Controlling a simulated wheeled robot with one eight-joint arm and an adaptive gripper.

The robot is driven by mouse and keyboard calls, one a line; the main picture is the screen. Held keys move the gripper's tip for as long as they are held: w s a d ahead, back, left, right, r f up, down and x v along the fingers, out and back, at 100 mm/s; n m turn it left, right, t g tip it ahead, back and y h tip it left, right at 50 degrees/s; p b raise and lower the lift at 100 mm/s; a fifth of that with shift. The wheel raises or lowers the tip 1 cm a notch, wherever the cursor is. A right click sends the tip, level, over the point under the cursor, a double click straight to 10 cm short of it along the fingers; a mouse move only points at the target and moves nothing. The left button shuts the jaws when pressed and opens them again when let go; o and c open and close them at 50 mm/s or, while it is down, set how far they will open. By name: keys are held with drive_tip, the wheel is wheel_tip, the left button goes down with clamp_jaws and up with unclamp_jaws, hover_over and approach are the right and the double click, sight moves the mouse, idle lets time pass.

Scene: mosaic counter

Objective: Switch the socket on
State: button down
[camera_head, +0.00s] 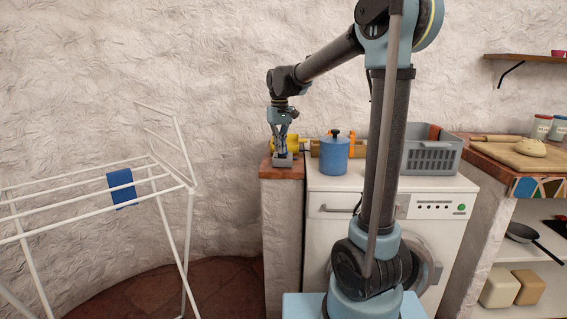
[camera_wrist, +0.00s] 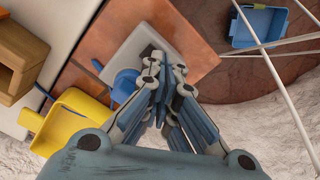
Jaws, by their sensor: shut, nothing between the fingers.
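The socket looks to be the small grey box (camera_head: 284,161) on the tiled top of the narrow pillar, left of the washing machine. In the wrist view the grey box (camera_wrist: 128,48) has a blue part (camera_wrist: 124,86) at its side, which may be a plug. My gripper (camera_head: 282,150) points down over the box. In the wrist view the closed fingertips (camera_wrist: 158,62) are over the box's edge, with nothing between them. They hide part of its top, and I cannot make out the switch or its position. I cannot tell whether the fingers touch the box.
A yellow object (camera_head: 293,142) stands close behind the box; it also shows in the wrist view (camera_wrist: 66,118). A blue pot (camera_head: 334,156) and a grey crate (camera_head: 431,158) stand on the washing machine (camera_head: 330,235). A white drying rack (camera_head: 189,225) stands left, with floor between.

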drive_tip(key=shift+f, duration=0.8)
idle(0.5)
drive_tip(key=shift+r, duration=3.5)
drive_tip(key=s+d+f+m, duration=0.1)
drive_tip(key=s+d+f, duration=0.1)
drive_tip(key=s+d, duration=0.2)
drive_tip(key=s+d+f, duration=0.2)
drive_tip(key=s+d, duration=0.3)
drive_tip(key=s, duration=0.1)
drive_tip(key=s+d+f+m+t, duration=0.1)
drive_tip(key=s+d+f, duration=0.1)
drive_tip(key=s+d, duration=0.3)
drive_tip(key=shift+s+d+f+m, duration=0.2)
drive_tip(key=shift+s+f+m, duration=0.15)
drive_tip(key=shift+s, duration=0.25)
drive_tip(key=s+d+f+m, duration=0.1)
drive_tip(key=s+d+f, duration=0.1)
drive_tip(key=s+f, duration=0.3)
drive_tip(key=s+d+f, duration=0.2)
drive_tip(key=s+f, duration=0.3)
drive_tip(key=s+d+f+m+t, duration=0.1)
drive_tip(key=s+d+f, duration=0.2)
drive_tip(key=s+f, duration=0.2)
drive_tip(key=shift+s+f+m, duration=0.3)
drive_tip(key=shift+f+m, duration=0.05)
drive_tip(key=shift+f, duration=0.15)
